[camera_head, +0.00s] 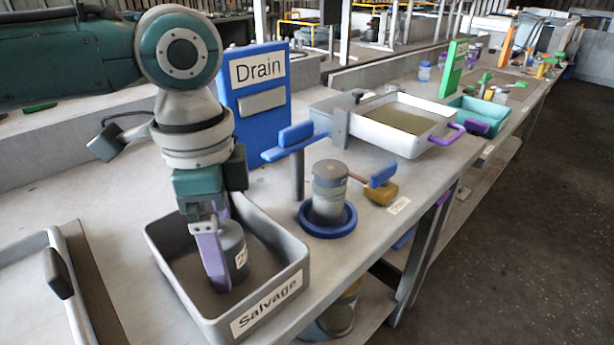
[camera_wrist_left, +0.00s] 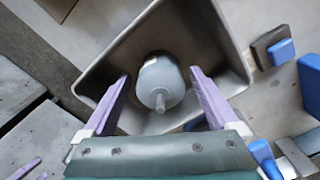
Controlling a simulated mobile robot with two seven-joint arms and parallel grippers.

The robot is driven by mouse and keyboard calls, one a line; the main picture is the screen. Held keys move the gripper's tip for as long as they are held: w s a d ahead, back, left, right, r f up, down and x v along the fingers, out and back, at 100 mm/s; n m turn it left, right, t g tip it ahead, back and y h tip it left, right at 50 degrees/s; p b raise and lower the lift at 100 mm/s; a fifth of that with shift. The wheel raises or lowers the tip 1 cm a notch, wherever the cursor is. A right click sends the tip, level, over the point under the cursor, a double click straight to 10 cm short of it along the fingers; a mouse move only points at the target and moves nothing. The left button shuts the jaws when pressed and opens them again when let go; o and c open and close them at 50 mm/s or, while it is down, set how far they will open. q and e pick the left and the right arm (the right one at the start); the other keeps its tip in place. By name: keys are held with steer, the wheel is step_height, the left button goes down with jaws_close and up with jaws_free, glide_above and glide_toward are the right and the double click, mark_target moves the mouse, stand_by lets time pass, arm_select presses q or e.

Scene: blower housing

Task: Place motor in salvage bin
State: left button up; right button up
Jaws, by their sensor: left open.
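The motor (camera_head: 234,248) is a grey cylinder with a white label. It stands inside the grey salvage bin (camera_head: 296,257), whose front carries a "Salvage" label. In the left wrist view the motor (camera_wrist_left: 157,80) shows from above with its shaft pointing up, inside the bin (camera_wrist_left: 218,25). My left gripper (camera_head: 212,262) reaches down into the bin beside the motor. Its purple fingers (camera_wrist_left: 160,100) are spread apart on either side of the motor, with gaps showing between them and it.
A blue "Drain" board (camera_head: 258,115) stands behind the bin. To the right are a grey cylinder on a blue ring (camera_head: 328,222), blue-handled tools and a white tray (camera_head: 440,116). Another tray (camera_head: 38,245) lies at the left. The bench's front edge runs close beside the bin.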

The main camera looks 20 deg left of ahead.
arm_select(q)
step_height(320, 180, up, 11)
steer(key=shift+p, duration=0.8)
steer(key=s+d+f+n+t+h+p, duration=0.25)
steer(key=s+d+p, duration=0.35)
steer(key=d, duration=0.4)
steer(key=s+a+r+n+t+y+p, duration=0.1)
steer(key=s+a+r+n+y+p, duration=0.2)
steer(key=s+a+n, duration=0.55)
step_height(320, 180, up, 37)
steer(key=s+d+m+p, duration=0.1)
steer(key=p, duration=3.6)
steer(key=shift+s+d+f+m+h+p, duration=0.15)
steer(key=shift+s+d+m+h+p, duration=0.15)
steer(key=shift+d+m+h, duration=0.1)
